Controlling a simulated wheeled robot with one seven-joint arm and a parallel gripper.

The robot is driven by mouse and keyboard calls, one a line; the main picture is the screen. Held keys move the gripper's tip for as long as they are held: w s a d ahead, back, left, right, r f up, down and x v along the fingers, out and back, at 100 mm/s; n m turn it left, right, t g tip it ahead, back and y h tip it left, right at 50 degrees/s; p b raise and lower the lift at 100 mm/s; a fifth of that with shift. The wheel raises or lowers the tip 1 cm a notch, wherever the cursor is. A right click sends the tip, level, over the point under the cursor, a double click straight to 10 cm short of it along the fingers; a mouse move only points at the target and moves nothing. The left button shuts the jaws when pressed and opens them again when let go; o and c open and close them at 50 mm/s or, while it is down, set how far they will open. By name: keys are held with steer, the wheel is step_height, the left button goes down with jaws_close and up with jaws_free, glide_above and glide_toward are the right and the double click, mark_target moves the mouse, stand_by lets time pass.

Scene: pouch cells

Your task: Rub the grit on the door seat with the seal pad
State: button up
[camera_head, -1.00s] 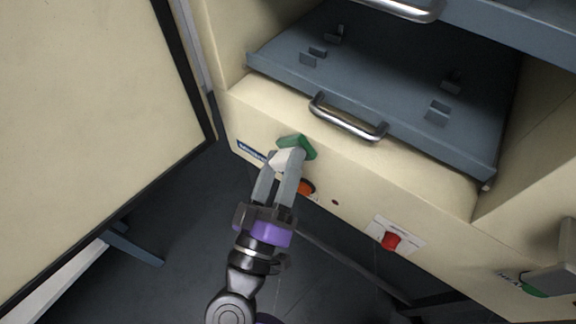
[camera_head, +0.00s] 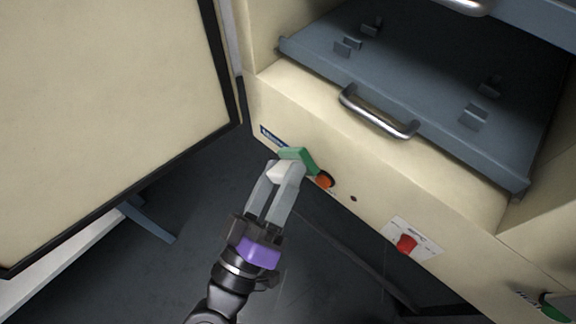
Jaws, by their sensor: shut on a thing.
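My gripper (camera_head: 285,172) is shut on the seal pad, a white block with a green face (camera_head: 297,157). The pad is in front of the cream cabinet front, below the tray handle and beside an orange button; I cannot tell whether it touches the panel. The door seat, the cream front rim (camera_head: 300,92) around the opening, lies above and behind the pad. No grit can be made out on it. The open door (camera_head: 110,110) with a black edge seal (camera_head: 235,85) stands at the left.
A grey tray (camera_head: 420,85) with small metal clips and a handle (camera_head: 378,115) sits in the opening. Below are the orange button (camera_head: 325,180) and a red knob (camera_head: 405,243). Dark floor lies open between door and cabinet.

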steer(key=shift+s, duration=0.1)
steer(key=shift+s+a+b, duration=0.3)
steer(key=shift+s+a, duration=0.65)
steer(key=shift+s, duration=0.2)
steer(key=shift+d, duration=0.1)
stand_by(0.5)
